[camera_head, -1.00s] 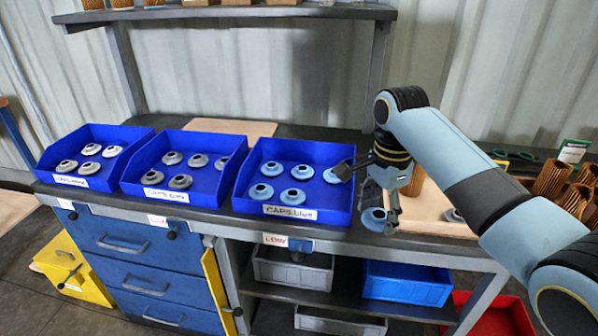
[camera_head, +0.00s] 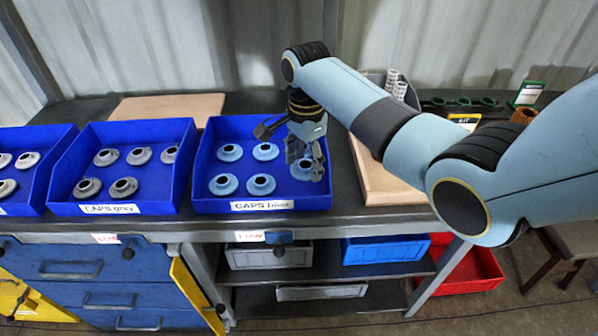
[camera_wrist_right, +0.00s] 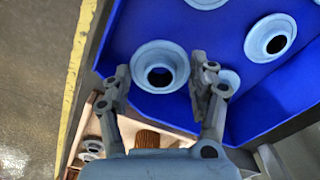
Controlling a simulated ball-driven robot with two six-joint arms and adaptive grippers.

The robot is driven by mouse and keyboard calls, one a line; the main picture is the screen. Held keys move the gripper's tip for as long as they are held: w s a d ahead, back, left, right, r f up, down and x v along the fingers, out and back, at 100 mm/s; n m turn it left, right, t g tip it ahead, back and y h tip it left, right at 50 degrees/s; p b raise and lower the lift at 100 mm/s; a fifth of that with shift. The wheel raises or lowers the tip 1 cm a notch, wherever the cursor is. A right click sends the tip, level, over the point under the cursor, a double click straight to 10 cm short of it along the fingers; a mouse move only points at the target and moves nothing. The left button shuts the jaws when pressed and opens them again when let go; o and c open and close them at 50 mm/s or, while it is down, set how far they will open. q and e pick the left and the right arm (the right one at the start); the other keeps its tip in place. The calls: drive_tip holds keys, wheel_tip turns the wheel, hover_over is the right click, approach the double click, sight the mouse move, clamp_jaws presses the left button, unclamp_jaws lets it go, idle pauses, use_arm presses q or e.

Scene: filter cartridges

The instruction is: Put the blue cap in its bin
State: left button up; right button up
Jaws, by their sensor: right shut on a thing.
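The blue bin labelled for blue caps (camera_head: 212,206) stands on the bench, with several light-blue caps on its floor, such as one at its front left (camera_head: 223,184). My right gripper (camera_head: 305,163) is over the right part of this bin, shut on a blue cap (camera_head: 300,172). In the right wrist view the cap (camera_wrist_right: 160,48) sits between the two fingers (camera_wrist_right: 161,70), over the blue bin floor (camera_wrist_right: 175,20). Another cap (camera_wrist_right: 270,38) lies to the right, and one more is partly behind the right finger. My left gripper is not in view.
The gray-cap bin (camera_head: 62,208) stands directly left, with another blue bin (camera_head: 40,140) beyond it. A tan tray (camera_head: 385,185) lies right of the blue-cap bin. A tan board (camera_head: 165,107) lies behind the bins. Bins fill the lower shelves.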

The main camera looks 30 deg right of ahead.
sight(305, 174)
wheel_tip(305, 174, down, 3)
drive_tip(key=shift+r, duration=0.15)
drive_tip(key=shift+w+f, duration=0.1)
drive_tip(key=shift+f, duration=0.7)
drive_tip(key=o, duration=0.6)
drive_tip(key=shift+o, duration=1.4)
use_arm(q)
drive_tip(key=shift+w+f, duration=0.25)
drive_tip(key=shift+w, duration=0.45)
use_arm(e)
wheel_tip(305, 174, up, 12)
drive_tip(key=shift+r, duration=0.2)
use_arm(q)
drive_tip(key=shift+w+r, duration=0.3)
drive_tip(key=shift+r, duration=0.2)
